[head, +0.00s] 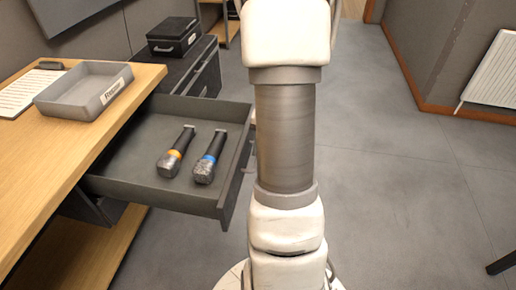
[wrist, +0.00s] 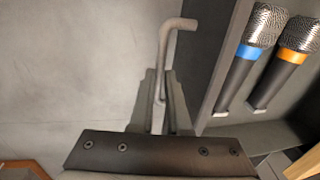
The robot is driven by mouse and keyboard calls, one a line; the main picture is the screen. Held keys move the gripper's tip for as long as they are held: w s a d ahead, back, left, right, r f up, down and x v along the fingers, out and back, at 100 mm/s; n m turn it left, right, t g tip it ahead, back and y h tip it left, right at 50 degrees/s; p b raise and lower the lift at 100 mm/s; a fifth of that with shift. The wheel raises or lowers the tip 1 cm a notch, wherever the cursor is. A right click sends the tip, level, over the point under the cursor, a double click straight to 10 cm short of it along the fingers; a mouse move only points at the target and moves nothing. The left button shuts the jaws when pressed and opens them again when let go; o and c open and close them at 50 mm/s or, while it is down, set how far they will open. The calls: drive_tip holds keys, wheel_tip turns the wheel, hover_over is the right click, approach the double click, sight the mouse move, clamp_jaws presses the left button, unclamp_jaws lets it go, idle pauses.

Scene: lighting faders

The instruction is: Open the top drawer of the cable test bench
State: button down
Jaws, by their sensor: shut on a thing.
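The top drawer (head: 130,184) of the wooden bench (head: 70,130) is pulled well out. Two microphones lie in it, one with an orange band (head: 174,153) and one with a blue band (head: 209,158). Both also show at the upper right of the wrist view, orange (wrist: 297,40) and blue (wrist: 264,28). My gripper (wrist: 161,73) is shut on the drawer's grey bar handle (wrist: 165,45), which passes between the fingers.
A black case (head: 173,36) sits on a dark box (head: 180,72) behind the drawer. Open floor (head: 390,170) lies right of my arm; a radiator (head: 492,75) is on the wall.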

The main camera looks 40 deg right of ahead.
drive_tip(key=c, duration=1.2)
unclamp_jaws()
drive_tip(key=shift+o, duration=0.2)
wheel_tip(320, 180, up, 17)
drive_tip(key=s+d+p, duration=0.2)
drive_tip(key=p, duration=0.4)
drive_tip(key=shift+s, duration=0.25)
drive_tip(key=shift+r, duration=0.15)
